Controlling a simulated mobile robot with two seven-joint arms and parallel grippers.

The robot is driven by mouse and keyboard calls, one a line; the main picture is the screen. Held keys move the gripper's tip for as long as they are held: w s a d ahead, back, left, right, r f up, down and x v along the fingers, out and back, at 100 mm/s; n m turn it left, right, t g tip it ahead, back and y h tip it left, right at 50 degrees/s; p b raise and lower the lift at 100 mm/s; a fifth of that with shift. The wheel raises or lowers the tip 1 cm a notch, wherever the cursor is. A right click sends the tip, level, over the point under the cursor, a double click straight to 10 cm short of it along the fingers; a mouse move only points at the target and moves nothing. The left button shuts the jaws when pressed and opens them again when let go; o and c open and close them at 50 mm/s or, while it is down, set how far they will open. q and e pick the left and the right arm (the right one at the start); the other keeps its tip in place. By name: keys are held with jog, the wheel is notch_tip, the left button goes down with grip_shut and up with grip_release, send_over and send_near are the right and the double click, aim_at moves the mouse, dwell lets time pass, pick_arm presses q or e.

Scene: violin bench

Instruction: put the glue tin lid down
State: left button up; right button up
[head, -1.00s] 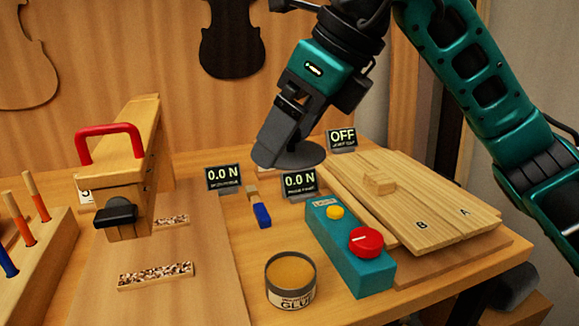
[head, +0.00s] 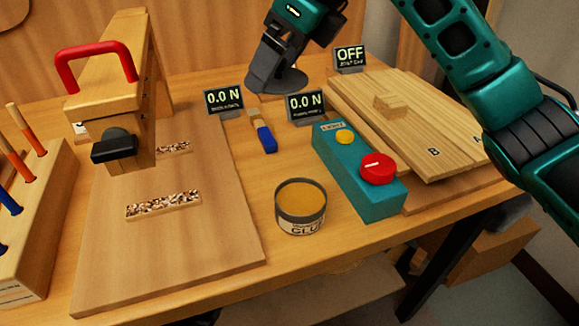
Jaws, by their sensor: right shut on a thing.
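The glue tin (head: 301,208) stands open on the bench at the front middle, with amber glue showing inside its rim. The dark grey round lid (head: 290,82) is in my right gripper (head: 268,72) at the back of the bench, behind and between two 0.0 N displays. The gripper is shut on the lid, and its fingers partly hide it. The lid lies nearly flat, at or just above the bench top; I cannot tell whether it touches. My left gripper is not in view.
A brush with a blue end (head: 262,132) lies between the tin and the displays (head: 306,105). A teal button box (head: 360,170) stands right of the tin, beside stacked boards (head: 420,125). A wooden block with a red handle (head: 95,65) stands at the left.

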jog(key=b, duration=0.2)
send_over(272, 174)
jog(key=s+d, duration=0.1)
jog(key=d, duration=0.1)
jog(key=f, duration=1.3)
jog(key=shift+a, duration=0.2)
jog(key=shift+f+b, duration=0.35)
jog(key=shift+f, duration=2.35)
jog(key=shift+f, duration=0.1)
jog(key=shift+f, duration=0.15)
jog(key=o, duration=0.8)
jog(key=shift+c, duration=0.2)
jog(key=shift+r, duration=0.35)
jog(key=p+v, duration=0.1)
jog(key=v, duration=1.1)
jog(key=shift+p, duration=0.4)
